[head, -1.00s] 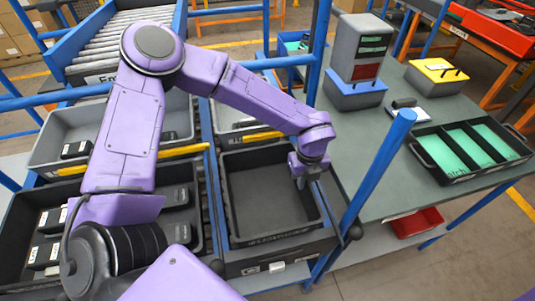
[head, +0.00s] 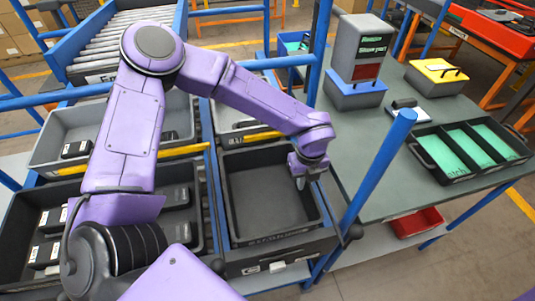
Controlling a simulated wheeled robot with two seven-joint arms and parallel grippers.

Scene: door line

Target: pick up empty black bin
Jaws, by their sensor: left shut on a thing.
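The empty black bin (head: 262,237) sits on the blue-framed rack in the lower middle of the head view. Its floor is bare. My left arm reaches over from the left, and my left gripper (head: 301,178) points down at the bin's right wall, near the far right corner. It is shut on the bin's right rim; the fingertips are partly hidden by the wrist. The bin looks level and still within the rack. My right gripper is not in view.
A black bin with several dark boxes (head: 50,219) stands to the left, and grey bins sit behind. A blue post (head: 376,172) rises close to the right of the bin. The table (head: 365,135) beyond holds a divided tray (head: 470,150).

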